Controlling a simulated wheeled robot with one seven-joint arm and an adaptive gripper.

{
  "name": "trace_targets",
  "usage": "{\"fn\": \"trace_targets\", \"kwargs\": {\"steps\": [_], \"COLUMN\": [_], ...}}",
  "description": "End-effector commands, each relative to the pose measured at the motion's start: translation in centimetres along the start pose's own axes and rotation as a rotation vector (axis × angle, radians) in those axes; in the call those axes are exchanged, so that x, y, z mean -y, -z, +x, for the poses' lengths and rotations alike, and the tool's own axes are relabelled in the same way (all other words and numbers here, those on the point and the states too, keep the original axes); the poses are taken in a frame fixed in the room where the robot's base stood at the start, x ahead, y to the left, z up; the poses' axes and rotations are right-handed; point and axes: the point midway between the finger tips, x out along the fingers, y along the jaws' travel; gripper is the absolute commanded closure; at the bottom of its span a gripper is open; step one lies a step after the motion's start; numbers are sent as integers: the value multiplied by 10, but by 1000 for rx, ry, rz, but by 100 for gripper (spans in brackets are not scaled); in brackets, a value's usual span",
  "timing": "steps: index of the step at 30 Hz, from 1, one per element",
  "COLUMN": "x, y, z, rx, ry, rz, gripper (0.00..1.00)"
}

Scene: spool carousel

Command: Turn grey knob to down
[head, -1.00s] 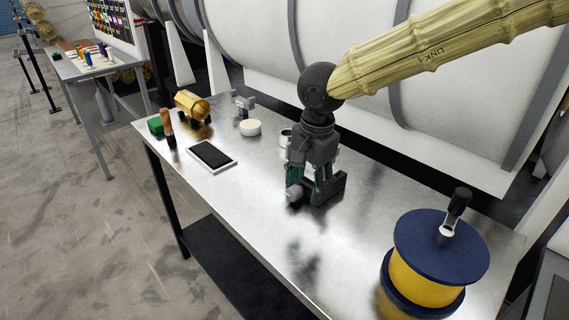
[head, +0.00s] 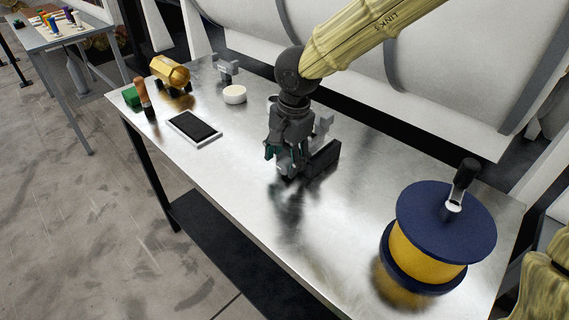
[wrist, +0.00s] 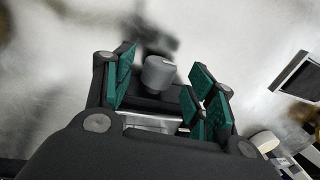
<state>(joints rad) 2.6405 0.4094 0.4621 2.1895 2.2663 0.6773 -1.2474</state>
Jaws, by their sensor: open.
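The grey knob (wrist: 159,73) shows in the wrist view as a short rounded cylinder. It stands between the green pads of my gripper (wrist: 162,84), with one pad to its left and the others to its right. Gaps show on both sides, so the jaws are open and not closed on it. In the head view my gripper (head: 280,158) points down, low over the bench, at a dark block (head: 322,158) with a grey upright part (head: 324,123) behind. The knob is hidden by my gripper there. Which way the knob points I cannot tell.
The metal bench (head: 350,205) is clear in front of my gripper. A blue-and-yellow spool (head: 430,265) with a black handle stands at right. A tablet (head: 194,128), a white disc (head: 235,94), a gold part (head: 170,70) and a small grey fixture (head: 227,68) lie at left.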

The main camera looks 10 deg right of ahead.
Motion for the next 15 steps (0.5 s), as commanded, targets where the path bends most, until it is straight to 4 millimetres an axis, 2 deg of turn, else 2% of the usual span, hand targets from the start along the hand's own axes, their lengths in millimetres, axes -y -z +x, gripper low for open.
{"fn": "trace_targets", "kwargs": {"steps": [6,15], "x": [0,0], "y": [0,0], "z": [19,25], "rx": [1,0], "ry": [-2,-1], "rz": [0,0], "gripper": [44,44]}}
